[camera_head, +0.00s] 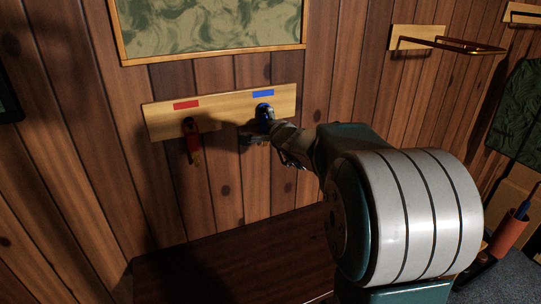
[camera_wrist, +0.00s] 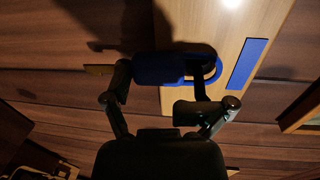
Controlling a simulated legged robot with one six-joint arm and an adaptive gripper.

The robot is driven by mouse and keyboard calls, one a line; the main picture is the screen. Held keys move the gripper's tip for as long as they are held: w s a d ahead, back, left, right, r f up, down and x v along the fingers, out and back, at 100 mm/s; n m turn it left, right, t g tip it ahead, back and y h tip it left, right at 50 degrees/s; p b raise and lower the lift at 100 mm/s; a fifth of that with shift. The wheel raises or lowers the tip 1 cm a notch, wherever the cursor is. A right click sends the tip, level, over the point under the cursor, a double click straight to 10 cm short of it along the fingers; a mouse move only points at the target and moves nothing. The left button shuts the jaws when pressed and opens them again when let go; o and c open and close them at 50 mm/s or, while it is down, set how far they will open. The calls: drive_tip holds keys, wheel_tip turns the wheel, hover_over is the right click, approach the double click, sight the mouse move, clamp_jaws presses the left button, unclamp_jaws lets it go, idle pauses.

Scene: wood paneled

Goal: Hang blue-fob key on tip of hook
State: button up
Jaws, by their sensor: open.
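The blue fob (camera_head: 264,110) is at the wooden key board (camera_head: 222,112), just below the blue label (camera_head: 263,94). In the wrist view the blue fob (camera_wrist: 160,68) lies crosswise ahead of my fingers, with a blue loop at its right end and a brass key piece (camera_wrist: 98,69) at its left. A dark bar crosses the loop; I cannot tell whether it is the hook or part of a finger. My gripper (camera_head: 256,135) is open close to the fob, its fingers (camera_wrist: 163,92) apart; contact is unclear. The hook is mostly hidden.
A red-fob key (camera_head: 194,150) hangs on the left hook below the red label (camera_head: 186,105). A framed picture (camera_head: 210,27) is above the board. A dark wooden surface (camera_head: 230,262) lies below.

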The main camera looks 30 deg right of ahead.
drive_tip(key=s, duration=0.7)
drive_tip(key=shift+s+a+r, duration=0.3)
drive_tip(key=shift+s+r, duration=0.1)
drive_tip(key=shift+r, duration=0.05)
drive_tip(key=s+a+f+n+g+y, duration=0.1)
drive_tip(key=s+a+n+g+y, duration=0.2)
drive_tip(key=s+a+n, duration=0.45)
drive_tip(key=s+a+f+n+g+y, duration=0.25)
drive_tip(key=s+a+n+y, duration=0.2)
drive_tip(key=a, duration=0.65)
drive_tip(key=s+d+f+n+g+h, duration=0.2)
drive_tip(key=s+f+n+h, duration=0.1)
drive_tip(key=s, duration=0.4)
drive_tip(key=s+d+f+n+g+h, duration=0.1)
drive_tip(key=s+f+n+g+h, duration=0.2)
drive_tip(key=s, duration=0.5)
drive_tip(key=shift+s+d+f+n+h, duration=0.15)
drive_tip(key=shift+d+f+n+h, duration=0.15)
drive_tip(key=shift+d+h, duration=0.15)
drive_tip(key=shift+a+g, duration=0.1)
drive_tip(key=shift+g, duration=0.15)
idle(1.0)
